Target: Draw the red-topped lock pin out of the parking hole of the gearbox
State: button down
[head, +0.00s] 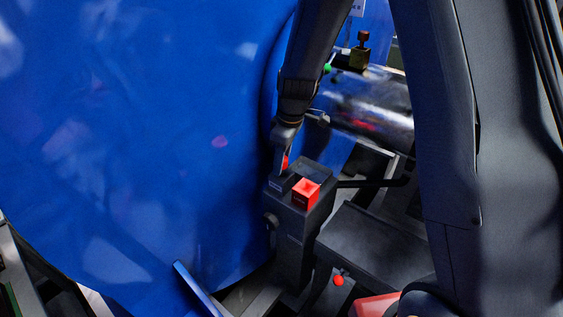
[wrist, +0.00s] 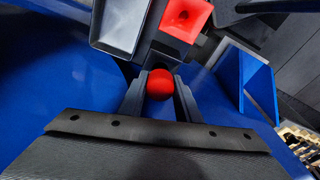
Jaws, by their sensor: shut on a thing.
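My gripper (head: 285,163) is shut on the red-topped lock pin, whose red top (head: 285,162) shows between the fingers in the head view. In the wrist view the round red top (wrist: 160,84) sits between the two dark fingers of my gripper (wrist: 160,88). The pin's shank and the parking hole are hidden below the top, so I cannot tell how deep the pin sits. The dark gearbox housing (head: 292,240) stands directly beneath my gripper, against the big blue casing.
A red square block (head: 306,193) stands on the housing right of my gripper, also in the wrist view (wrist: 187,17). A dark lever (head: 370,183) runs rightwards. A red knob (head: 338,281) sits lower right. The big blue casing (head: 140,150) fills the left.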

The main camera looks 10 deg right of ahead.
jog(key=shift+r+p, duration=1.7)
jog(key=shift+r, duration=1)
